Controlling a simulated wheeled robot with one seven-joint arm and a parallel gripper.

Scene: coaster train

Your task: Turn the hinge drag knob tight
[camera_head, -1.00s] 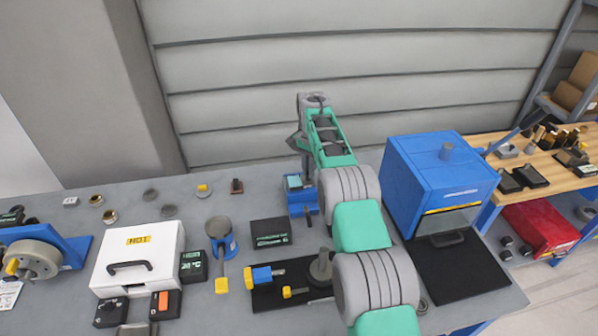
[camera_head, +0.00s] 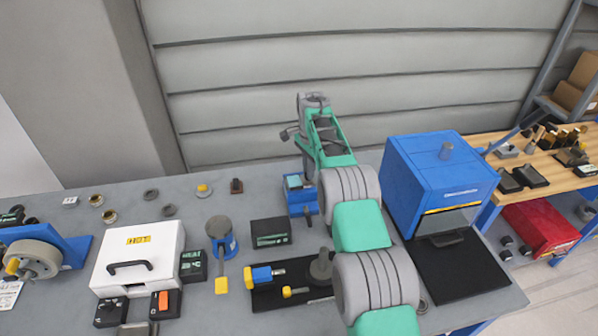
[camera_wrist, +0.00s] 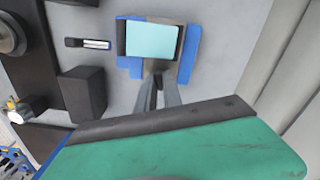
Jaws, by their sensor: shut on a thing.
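A blue device with a pale cyan panel (camera_head: 294,182) stands on the grey bench below my wrist. It also shows at the top middle of the wrist view (camera_wrist: 150,39). My gripper (camera_wrist: 158,70) reaches its two grey fingers to the near edge of this device, and they are close together at the tips. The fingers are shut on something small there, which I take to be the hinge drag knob. The knob itself is hidden by the fingers and too small to make out. In the head view my arm hides the fingertips.
A dark box (camera_head: 270,232) stands just left of the device, with a black tray (camera_head: 264,299) holding tools nearer. A blue cabinet (camera_head: 440,180) stands to the right. A white case (camera_head: 138,256) is at the left. The wall rises close behind.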

